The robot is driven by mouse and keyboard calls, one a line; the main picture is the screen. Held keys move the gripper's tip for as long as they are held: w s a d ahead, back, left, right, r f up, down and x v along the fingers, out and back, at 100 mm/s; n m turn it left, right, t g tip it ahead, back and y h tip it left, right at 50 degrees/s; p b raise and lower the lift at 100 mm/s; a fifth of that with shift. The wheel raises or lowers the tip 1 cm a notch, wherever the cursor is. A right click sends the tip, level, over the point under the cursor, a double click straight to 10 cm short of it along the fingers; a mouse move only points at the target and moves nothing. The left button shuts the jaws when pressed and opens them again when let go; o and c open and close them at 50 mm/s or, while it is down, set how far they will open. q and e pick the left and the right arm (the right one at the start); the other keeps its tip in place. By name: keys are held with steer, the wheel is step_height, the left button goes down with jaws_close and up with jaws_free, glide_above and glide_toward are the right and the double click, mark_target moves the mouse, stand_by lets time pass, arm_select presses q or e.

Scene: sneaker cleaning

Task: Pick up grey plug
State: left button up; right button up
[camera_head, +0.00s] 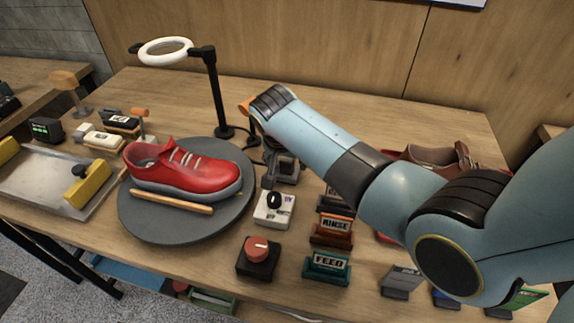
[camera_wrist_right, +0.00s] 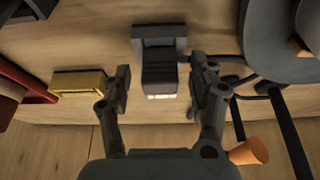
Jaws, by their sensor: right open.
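A dark grey blocky thing, which looks like the grey plug (camera_wrist_right: 159,72), lies on the wooden table in the right wrist view. It has a wide crosspiece and a pale end. My right gripper (camera_wrist_right: 160,88) is open, with one finger on each side of its narrower part and visible gaps between. In the head view the grey plug (camera_head: 287,169) shows just right of the turntable, below my right wrist. My right gripper's fingers are mostly hidden there by my arm. My left gripper is not in view.
A red sneaker (camera_head: 186,167) and a wooden-handled tool lie on the round grey turntable (camera_head: 165,226). A ring lamp (camera_head: 165,51) stands behind. A white knob box (camera_head: 273,208), a red-knob box (camera_head: 257,256) and label blocks stand in front. A brass block (camera_wrist_right: 78,83) lies left of the gripper.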

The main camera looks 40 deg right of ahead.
steer(key=shift+c, duration=1)
steer(key=shift+r, duration=0.1)
steer(key=c, duration=1)
steer(key=shift+o, duration=0.2)
